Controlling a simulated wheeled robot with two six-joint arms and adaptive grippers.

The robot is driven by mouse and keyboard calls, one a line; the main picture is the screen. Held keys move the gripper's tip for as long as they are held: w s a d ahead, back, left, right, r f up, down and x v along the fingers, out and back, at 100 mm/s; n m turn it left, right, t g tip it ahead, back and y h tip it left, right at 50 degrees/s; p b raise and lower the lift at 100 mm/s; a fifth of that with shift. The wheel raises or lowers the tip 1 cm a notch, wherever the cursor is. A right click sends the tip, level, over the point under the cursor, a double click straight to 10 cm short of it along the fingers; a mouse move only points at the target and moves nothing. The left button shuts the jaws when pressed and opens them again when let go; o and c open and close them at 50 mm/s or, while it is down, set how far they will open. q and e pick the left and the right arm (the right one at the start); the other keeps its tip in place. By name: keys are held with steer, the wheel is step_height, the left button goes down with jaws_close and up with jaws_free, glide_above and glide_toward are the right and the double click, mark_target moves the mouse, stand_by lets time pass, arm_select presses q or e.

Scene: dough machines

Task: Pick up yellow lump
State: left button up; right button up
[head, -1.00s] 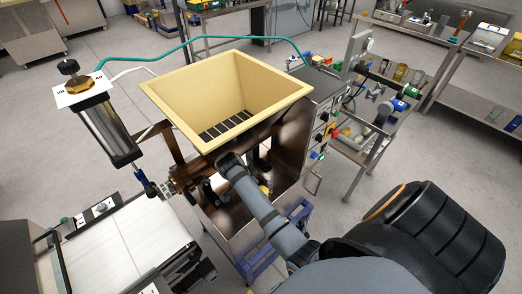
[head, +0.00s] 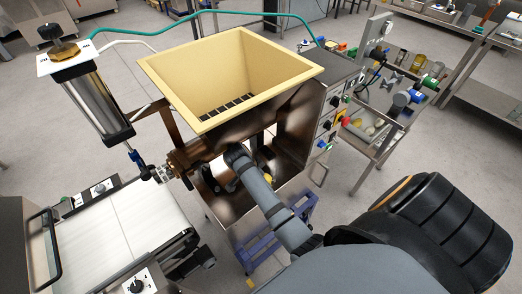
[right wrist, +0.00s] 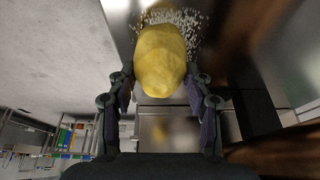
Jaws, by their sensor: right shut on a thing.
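The yellow lump (right wrist: 162,58) is large in the right wrist view, rounded and slightly ridged. It sits between the two fingers of my right gripper (right wrist: 160,78), which is shut on it. White crumbs lie around its far end. In the head view my right arm reaches under the machine's hopper, and the gripper is mostly hidden there. A small yellow patch (head: 268,178) shows beside the arm; I cannot tell for sure that it is the lump. My left gripper is not in view.
The cream hopper (head: 225,85) stands above the arm, with the machine's brown metal walls (head: 297,130) close around it. A white conveyor belt (head: 115,235) is at the lower left. A side table with several items (head: 375,135) is at the right.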

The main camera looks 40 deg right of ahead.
steer(key=shift+f, duration=0.1)
steer(key=shift+c, duration=0.2)
steer(key=shift+d+r+b, duration=0.1)
steer(key=shift+r+b, duration=0.25)
steer(key=shift+r, duration=0.15)
steer(key=shift+w+r+b, duration=0.1)
steer(key=shift+r+b, duration=0.3)
steer(key=shift+r, duration=0.45)
arm_select(q)
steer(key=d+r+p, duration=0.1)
steer(key=p, duration=0.1)
steer(key=shift+p, duration=0.3)
arm_select(e)
steer(key=s+r, duration=1)
steer(key=s, duration=0.4)
steer(key=shift+d+r, duration=0.15)
steer(key=shift+d, duration=0.05)
